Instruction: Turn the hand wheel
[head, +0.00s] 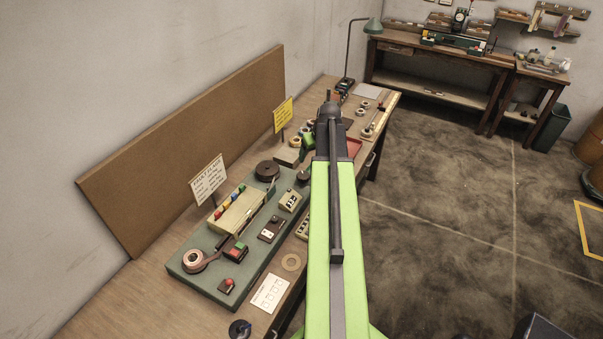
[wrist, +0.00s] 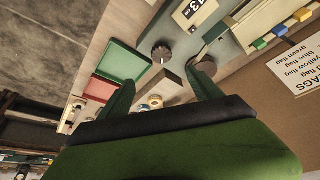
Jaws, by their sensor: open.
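A dark ribbed round knob (wrist: 161,54), which looks like the hand wheel, stands at the edge of the grey-green board (wrist: 228,46) in the wrist view. In the head view this knob (head: 304,177) is just left of my arm. A larger dark round reel (head: 267,170) sits left of it; in the wrist view the reel (wrist: 205,67) is partly hidden by my right finger. My gripper (wrist: 160,80) is open, its green fingers apart with nothing held between them. The knob shows beyond the gap between the fingertips, apparently untouched. In the head view my arm hides most of the gripper.
The board carries a counter box (head: 290,200), a flag holder (head: 240,212) with coloured flags and a tape roll (head: 195,260). A red tray (head: 353,147) and several tape rolls lie beyond my arm. A white sign (head: 207,180) and yellow sign (head: 283,114) stand along the back.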

